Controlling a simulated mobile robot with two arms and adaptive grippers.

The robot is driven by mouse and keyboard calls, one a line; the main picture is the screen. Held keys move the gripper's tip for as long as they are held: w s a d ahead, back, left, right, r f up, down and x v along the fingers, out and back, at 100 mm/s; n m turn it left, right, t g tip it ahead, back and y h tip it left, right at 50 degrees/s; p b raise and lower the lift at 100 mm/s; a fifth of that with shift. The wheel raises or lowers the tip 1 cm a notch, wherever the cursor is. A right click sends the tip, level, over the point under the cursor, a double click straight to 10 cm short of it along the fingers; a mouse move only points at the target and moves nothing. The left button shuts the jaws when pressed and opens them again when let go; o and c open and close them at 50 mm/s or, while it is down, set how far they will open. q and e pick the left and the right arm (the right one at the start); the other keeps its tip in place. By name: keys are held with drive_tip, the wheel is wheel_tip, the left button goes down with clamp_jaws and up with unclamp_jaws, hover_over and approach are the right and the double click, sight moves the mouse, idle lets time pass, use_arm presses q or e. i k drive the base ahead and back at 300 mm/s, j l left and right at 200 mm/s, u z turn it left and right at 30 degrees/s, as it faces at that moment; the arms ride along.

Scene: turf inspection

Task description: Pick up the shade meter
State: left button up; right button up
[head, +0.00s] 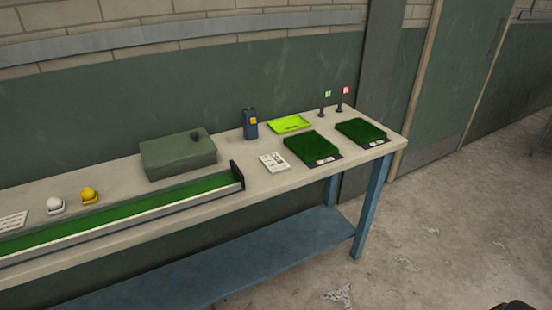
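A small upright dark blue handheld device (250,125) with a yellow patch on its front stands near the back of the workbench (225,192). It looks like the shade meter, but no label can be read. It stands between the grey-green case and the bright green tray, apart from both. Neither gripper can be made out in the head view. Only a small dark shape shows at the bottom right edge, and I cannot tell what part it is.
Around the device are a grey-green case (178,155), a bright green tray (290,124), a white card (273,162), two turf trays (312,148) (361,132) and two small flags (325,103) (345,99). A long turf channel (120,212) and white and yellow balls (54,204) (89,195) lie left. Floor at right is open.

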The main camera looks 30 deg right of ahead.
sight(250, 131)
drive_tip(key=i+l+z, duration=0.15)
drive_tip(key=z, duration=0.25)
drive_tip(key=i+l+z, duration=0.15)
drive_tip(key=z, duration=0.2)
drive_tip(key=i+z, duration=0.25)
drive_tip(key=z, duration=0.15)
drive_tip(key=i+z, duration=0.2)
drive_tip(key=z, duration=0.15)
